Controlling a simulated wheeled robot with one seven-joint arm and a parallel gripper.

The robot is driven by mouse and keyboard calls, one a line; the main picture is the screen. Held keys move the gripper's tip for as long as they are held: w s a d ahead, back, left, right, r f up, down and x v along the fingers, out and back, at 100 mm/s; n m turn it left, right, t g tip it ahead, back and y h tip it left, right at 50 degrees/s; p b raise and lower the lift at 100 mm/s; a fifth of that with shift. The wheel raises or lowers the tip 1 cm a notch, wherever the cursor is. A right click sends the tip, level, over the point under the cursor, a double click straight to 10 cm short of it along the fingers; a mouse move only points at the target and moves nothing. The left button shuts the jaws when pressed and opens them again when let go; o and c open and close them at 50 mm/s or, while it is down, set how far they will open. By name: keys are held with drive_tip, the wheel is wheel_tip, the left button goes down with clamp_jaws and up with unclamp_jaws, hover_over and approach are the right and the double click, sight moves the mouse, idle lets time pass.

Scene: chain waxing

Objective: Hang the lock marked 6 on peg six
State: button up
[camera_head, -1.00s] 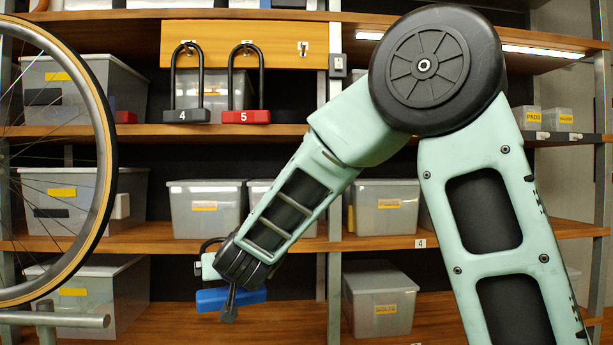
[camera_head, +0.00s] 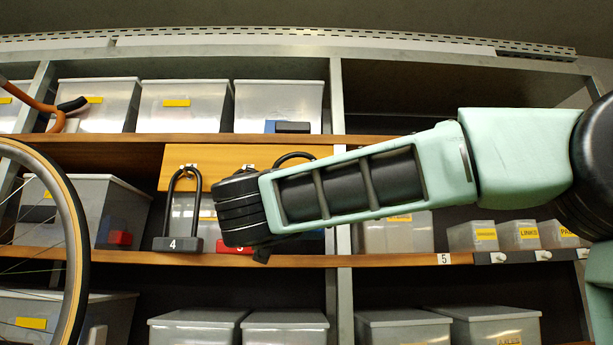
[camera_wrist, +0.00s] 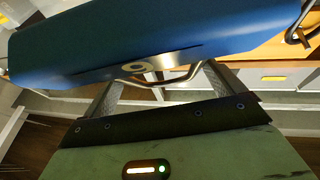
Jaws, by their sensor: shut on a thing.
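In the head view my forearm and wrist hide the lock's body. A dark shackle arc (camera_head: 295,157), apparently this lock's, shows above my forearm at the right part of the wooden peg board (camera_head: 225,154). Peg six is not clearly visible, and I cannot tell whether the shackle is over it.
The black lock marked 4 (camera_head: 178,244) hangs on the board's left peg. The red lock (camera_head: 232,246) beside it is mostly hidden behind my wrist. A bicycle wheel (camera_head: 78,240) stands at left. Bins (camera_head: 278,105) line the shelves above and below.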

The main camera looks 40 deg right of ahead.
drive_tip(key=shift+m+h, duration=0.3)
drive_tip(key=shift+h, duration=0.3)
drive_tip(key=r, duration=0.1)
drive_tip(key=s+d+r, duration=0.1)
drive_tip(key=s+r, duration=0.1)
drive_tip(key=shift+d, duration=0.35)
drive_tip(key=w+d+f, duration=0.2)
drive_tip(key=w+d, duration=0.5)
drive_tip(key=w, duration=0.3)
drive_tip(key=shift+w+p, duration=0.2)
drive_tip(key=shift+p, duration=0.15)
idle(0.6)
drive_tip(key=shift+f, duration=0.15)
idle(0.5)
drive_tip(key=o, duration=1.3)
drive_tip(key=b+v, duration=0.7)
drive_tip(key=v, duration=0.9)
drive_tip(key=shift+w+a, duration=0.1)
drive_tip(key=shift+s+a+f+b, duration=0.1)
drive_tip(key=shift+s+a+b, duration=0.3)
drive_tip(key=shift+s+a, duration=0.15)
